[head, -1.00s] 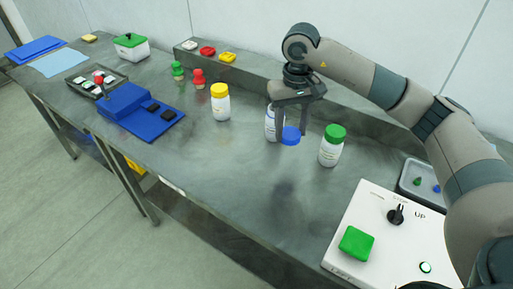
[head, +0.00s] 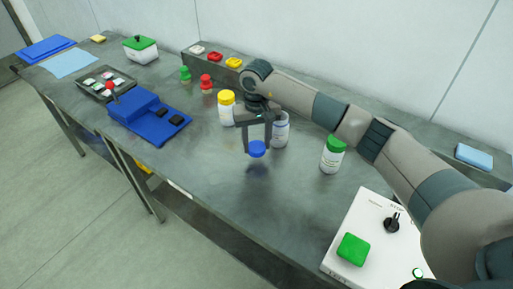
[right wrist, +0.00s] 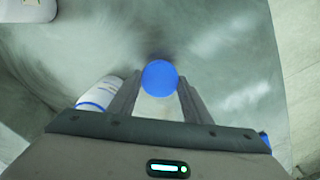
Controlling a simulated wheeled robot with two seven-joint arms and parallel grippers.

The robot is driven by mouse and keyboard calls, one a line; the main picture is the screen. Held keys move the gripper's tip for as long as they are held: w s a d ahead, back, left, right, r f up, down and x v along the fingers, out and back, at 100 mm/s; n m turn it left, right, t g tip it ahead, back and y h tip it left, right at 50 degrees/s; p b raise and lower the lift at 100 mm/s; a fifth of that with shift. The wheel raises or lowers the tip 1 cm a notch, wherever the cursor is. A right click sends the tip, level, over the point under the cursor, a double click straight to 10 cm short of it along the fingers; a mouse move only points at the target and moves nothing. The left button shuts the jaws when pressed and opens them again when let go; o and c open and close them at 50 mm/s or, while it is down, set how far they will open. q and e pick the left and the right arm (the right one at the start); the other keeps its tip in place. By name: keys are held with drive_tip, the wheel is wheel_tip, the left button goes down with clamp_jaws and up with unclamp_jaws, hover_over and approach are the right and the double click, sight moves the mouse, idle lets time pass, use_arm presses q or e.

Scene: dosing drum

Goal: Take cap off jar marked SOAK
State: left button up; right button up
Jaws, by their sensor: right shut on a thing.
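My right gripper (head: 257,148) is shut on a blue cap (head: 257,149), held in the air above the table, left of and in front of an open white jar (head: 280,131). The right wrist view shows the blue cap (right wrist: 160,78) between the fingertips, with a white jar (right wrist: 99,93) lower left, apart from it. The open jar stands upright between a yellow-capped jar (head: 227,110) and a green-capped jar (head: 332,157). Jar labels are too small to read, so I cannot tell which says SOAK. My left gripper is not in view.
A white control box (head: 365,215) with a green button (head: 353,249) and black knob (head: 392,222) stands front right. A blue stand (head: 145,115) and red and green pieces are left. The table's middle front is clear.

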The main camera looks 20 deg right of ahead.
sight(257, 146)
drive_tip(key=shift+f, duration=0.1)
wheel_tip(257, 146, down, 3)
drive_tip(key=shift+f+p, duration=0.1)
drive_tip(key=shift+p, duration=1.05)
drive_tip(key=shift+f, duration=0.35)
drive_tip(key=shift+f, duration=0.15)
drive_tip(key=o, duration=1.2)
